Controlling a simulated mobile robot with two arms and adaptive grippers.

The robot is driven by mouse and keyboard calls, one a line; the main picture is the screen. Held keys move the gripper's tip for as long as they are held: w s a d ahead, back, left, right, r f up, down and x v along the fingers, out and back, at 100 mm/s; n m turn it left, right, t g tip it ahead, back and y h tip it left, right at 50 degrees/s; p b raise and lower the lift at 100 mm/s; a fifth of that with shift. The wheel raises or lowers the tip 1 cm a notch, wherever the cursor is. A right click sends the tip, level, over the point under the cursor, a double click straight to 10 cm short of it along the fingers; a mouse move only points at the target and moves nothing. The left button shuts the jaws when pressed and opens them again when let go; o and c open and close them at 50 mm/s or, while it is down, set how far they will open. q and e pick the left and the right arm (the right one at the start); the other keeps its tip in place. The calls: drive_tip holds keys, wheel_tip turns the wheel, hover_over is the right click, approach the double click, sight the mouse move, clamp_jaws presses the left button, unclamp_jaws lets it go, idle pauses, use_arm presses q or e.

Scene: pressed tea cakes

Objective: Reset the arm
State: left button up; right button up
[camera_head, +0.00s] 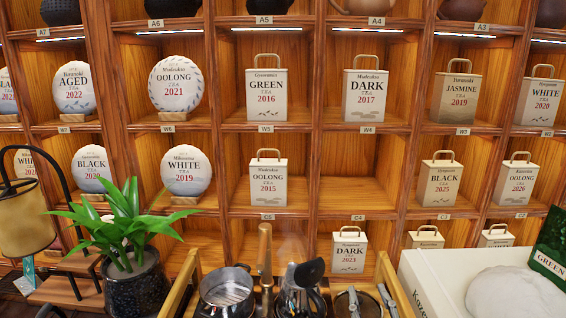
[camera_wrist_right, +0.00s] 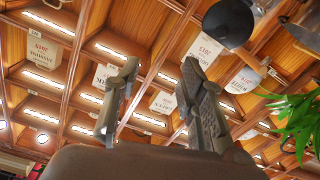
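My right gripper (camera_head: 370,296) is low at the bottom edge of the head view, right of the kettle and pot. Its two grey fingers point up and stand apart. In the right wrist view the gripper (camera_wrist_right: 159,70) is open, with nothing between the fingers. The wrist view is turned over, and the shelf's tea boxes appear beyond the fingers. My left gripper is in neither view.
A wooden shelf (camera_head: 316,130) of tea boxes and round tea cakes fills the back. A metal pot (camera_head: 227,290) and a dark-lidded kettle (camera_head: 306,273) stand left of my right gripper. A potted plant (camera_head: 135,285) is at left; a white box (camera_head: 432,285) is at right.

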drive_tip(key=s+d+f+m+g+h, duration=0.1)
drive_tip(key=s+d+f+g, duration=0.1)
drive_tip(key=s+f+g, duration=0.45)
drive_tip(key=s+d+f+m+g, duration=0.15)
drive_tip(key=s+f, duration=0.25)
drive_tip(key=f, duration=0.5)
drive_tip(key=s+f+n+g+y, duration=0.1)
drive_tip(key=s+f+g, duration=0.6)
drive_tip(key=s, duration=0.8)
wheel_tip(320, 180, down, 29)
drive_tip(key=s, duration=0.3)
drive_tip(key=s+d+f+g, duration=0.2)
drive_tip(key=s+d+f, duration=0.1)
drive_tip(key=s+f, duration=1.1)
drive_tip(key=shift+s+d+f+n, duration=0.15)
drive_tip(key=shift+s+f+n, duration=0.3)
drive_tip(key=shift+s, duration=0.45)
